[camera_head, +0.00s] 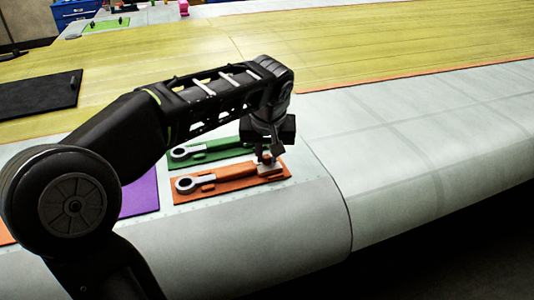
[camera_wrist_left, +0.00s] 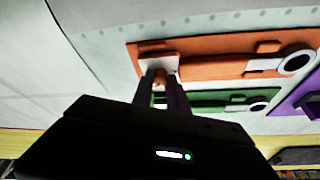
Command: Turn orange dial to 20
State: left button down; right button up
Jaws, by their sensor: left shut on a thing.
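An orange tool (camera_head: 222,180) with a pale ring at its left end lies on an orange mat (camera_head: 232,199) on the white surface. It also shows in the left wrist view (camera_wrist_left: 222,66), with the ring on the right. At the other end of the tool is a pale, blocky dial end (camera_wrist_left: 158,62). My left gripper (camera_head: 267,157) points down over that end, its fingers (camera_wrist_left: 163,84) shut on it. The fingers and wrist partly hide the dial end in the head view. No dial numbers are readable. My right gripper is out of view.
A green tool on a green mat (camera_head: 210,152) lies just behind the orange one. A purple mat (camera_head: 140,195) lies to the left and a black mat (camera_head: 40,95) farther back left. The pale wing surface (camera_head: 420,140) to the right is clear.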

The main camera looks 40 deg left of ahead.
pick_arm(q)
jog(key=c, duration=1.3)
grip_release()
